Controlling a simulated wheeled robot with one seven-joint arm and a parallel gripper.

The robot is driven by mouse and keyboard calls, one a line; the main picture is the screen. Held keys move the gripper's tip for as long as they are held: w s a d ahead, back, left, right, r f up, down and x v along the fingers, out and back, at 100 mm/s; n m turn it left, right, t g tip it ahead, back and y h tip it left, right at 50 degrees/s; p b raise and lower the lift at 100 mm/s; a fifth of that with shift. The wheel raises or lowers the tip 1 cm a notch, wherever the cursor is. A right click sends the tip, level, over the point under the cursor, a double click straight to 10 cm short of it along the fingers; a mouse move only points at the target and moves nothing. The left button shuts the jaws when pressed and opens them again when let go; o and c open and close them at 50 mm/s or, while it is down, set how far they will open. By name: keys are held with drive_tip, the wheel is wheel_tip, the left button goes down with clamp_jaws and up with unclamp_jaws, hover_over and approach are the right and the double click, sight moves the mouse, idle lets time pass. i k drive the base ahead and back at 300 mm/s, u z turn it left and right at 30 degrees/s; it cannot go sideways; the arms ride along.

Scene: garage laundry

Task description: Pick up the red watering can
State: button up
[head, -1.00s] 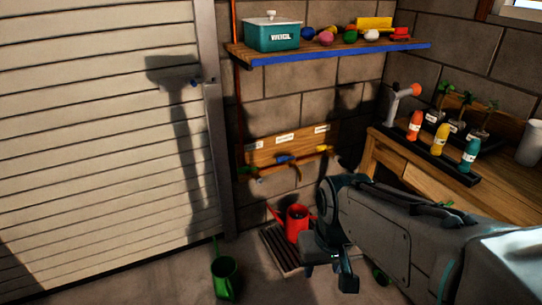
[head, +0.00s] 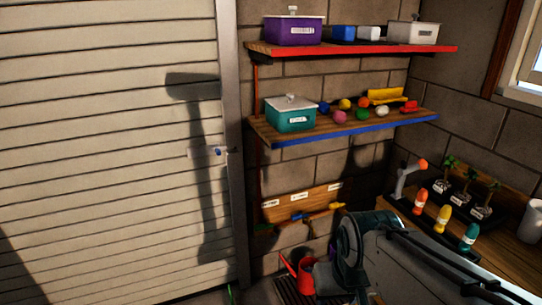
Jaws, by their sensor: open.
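The red watering can (head: 303,274) stands low by the back wall on a dark slatted mat (head: 284,290), near the bottom edge of the head view. Its spout points up to the left. My gripper (head: 328,282) is at the bottom edge, just right of the can in the picture, and covers part of its right side. The gripper is open, with its fingertips partly cut off by the frame. I see nothing held. I cannot tell whether it touches the can or how far apart they are in depth.
A wooden rack with hanging tools (head: 300,207) is above the can. A workbench (head: 500,243) with bottles and small plants stands at right. Two wall shelves hold bins and small objects, including a teal bin (head: 290,122). A slatted door (head: 100,150) fills the left.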

sight(305, 283)
drive_tip(key=z, duration=0.65)
drive_tip(key=i, duration=0.55)
drive_tip(key=z, duration=0.55)
drive_tip(key=i, duration=0.75)
drive_tip(key=u, duration=0.15)
